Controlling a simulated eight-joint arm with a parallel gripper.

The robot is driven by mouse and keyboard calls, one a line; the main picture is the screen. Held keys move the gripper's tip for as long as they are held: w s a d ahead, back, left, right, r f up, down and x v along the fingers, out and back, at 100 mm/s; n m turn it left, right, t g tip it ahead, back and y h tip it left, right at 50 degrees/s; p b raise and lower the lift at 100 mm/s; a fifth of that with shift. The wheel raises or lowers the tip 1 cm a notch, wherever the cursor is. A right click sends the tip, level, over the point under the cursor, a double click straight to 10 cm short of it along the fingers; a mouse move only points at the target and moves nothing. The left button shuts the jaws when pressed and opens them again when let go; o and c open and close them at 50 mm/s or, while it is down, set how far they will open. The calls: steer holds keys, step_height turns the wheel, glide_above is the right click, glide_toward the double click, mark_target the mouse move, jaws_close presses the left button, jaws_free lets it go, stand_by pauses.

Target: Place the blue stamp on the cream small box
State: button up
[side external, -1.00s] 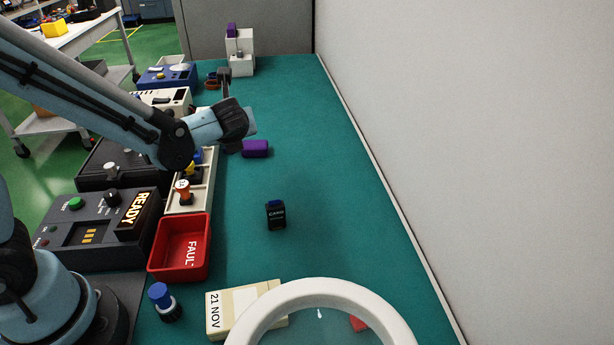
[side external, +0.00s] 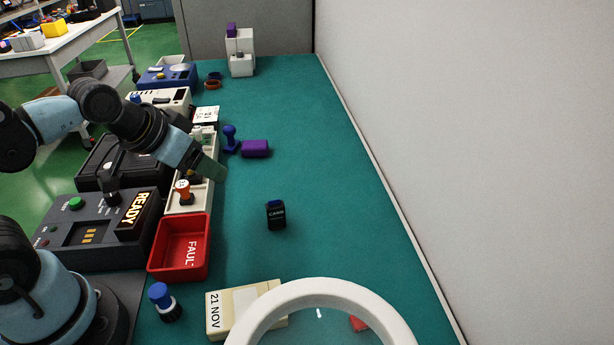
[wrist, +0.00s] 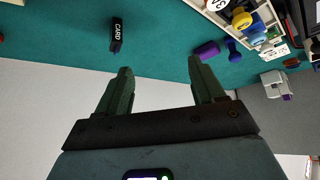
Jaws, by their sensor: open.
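A dark blue stamp (side external: 230,140) stands upright on the green mat beside a purple block, and it also shows at the upper right of the wrist view (wrist: 234,50). A cream box marked "21 NOV" (side external: 217,318) lies at the near edge, partly behind a white ring. Another blue-topped stamp (side external: 160,293) with a dark base stands left of that box. My gripper (side external: 212,170) is open and empty, over the right side of the cream stamp tray, nearer the camera than the dark blue stamp. Its two fingers are apart in the wrist view (wrist: 162,82).
A red bin (side external: 180,273), a cream tray (side external: 187,208) of stamps and a READY console (side external: 95,235) line the left. White boxes (side external: 240,50) stand at the back. The mat's right side is clear.

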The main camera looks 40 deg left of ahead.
stand_by(0.3)
steer(key=w+a+r+m+g, duration=0.2)
steer(key=w+a+r+m, duration=0.15)
steer(key=w, duration=0.25)
steer(key=m+g, duration=0.5)
steer(key=m, duration=0.5)
glide_above(229, 126)
steer(key=f, duration=0.3)
steer(key=shift+s+d+f+n, duration=0.25)
steer(key=shift+d+f, duration=0.1)
steer(key=shift+f, duration=0.05)
steer(key=shift+w+a+f, duration=0.1)
steer(key=shift+a+f, duration=0.25)
steer(key=shift+f, duration=0.1)
step_height(229, 126, down, 12)
steer(key=c, duration=0.9)
steer(key=shift+r, duration=0.1)
